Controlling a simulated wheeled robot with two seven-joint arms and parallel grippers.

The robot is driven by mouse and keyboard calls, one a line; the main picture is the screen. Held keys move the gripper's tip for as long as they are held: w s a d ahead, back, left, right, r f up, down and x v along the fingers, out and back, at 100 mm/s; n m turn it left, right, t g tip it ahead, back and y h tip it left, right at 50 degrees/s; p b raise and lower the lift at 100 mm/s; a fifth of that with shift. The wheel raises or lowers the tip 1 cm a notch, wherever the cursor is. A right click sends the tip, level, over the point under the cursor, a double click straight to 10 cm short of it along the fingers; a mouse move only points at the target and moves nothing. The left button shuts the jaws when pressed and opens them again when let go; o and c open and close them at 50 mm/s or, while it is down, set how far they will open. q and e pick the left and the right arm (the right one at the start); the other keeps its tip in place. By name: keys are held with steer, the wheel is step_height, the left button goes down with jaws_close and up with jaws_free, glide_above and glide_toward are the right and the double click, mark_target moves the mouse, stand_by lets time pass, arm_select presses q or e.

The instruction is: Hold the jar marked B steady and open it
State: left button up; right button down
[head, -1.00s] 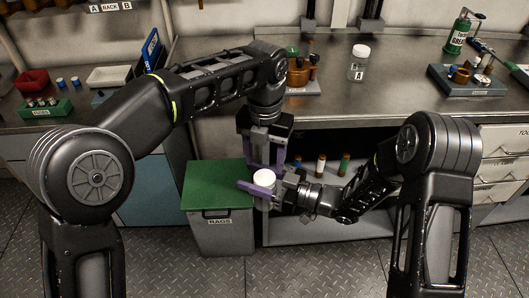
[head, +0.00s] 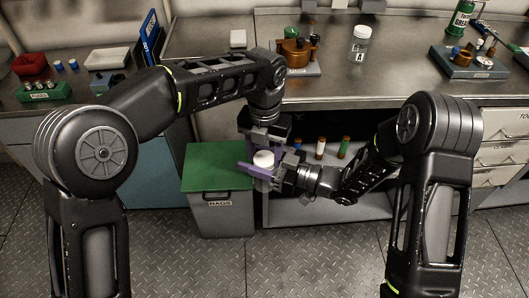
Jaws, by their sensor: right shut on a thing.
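A jar with a white lid (head: 263,158) is held low in front of the bench; its body is mostly hidden and no letter shows on it. My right gripper (head: 262,171) reaches in from the right with purple fingers and is shut on this jar. My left gripper (head: 262,147) points down from above, just over and behind the lid. Its fingers look spread apart, partly hidden, and I cannot see them touching the lid. Another jar with a white lid, marked A (head: 360,46), stands on the bench.
A grey bin marked RAGS with a green lid (head: 215,165) stands just left of and below the jar. The steel bench (head: 390,92) is behind. Several small bottles (head: 320,149) stand on the shelf beneath. A brown holder (head: 296,52) is on the bench.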

arm_select(q)
steer(key=c, duration=0.8)
steer(key=n, duration=0.3)
steer(key=shift+n, duration=0.3)
jaws_close()
steer(key=o, duration=1.5)
jaws_free()
steer(key=shift+r, duration=0.1)
steer(key=shift+d+r, duration=0.1)
steer(key=shift+r, duration=2.15)
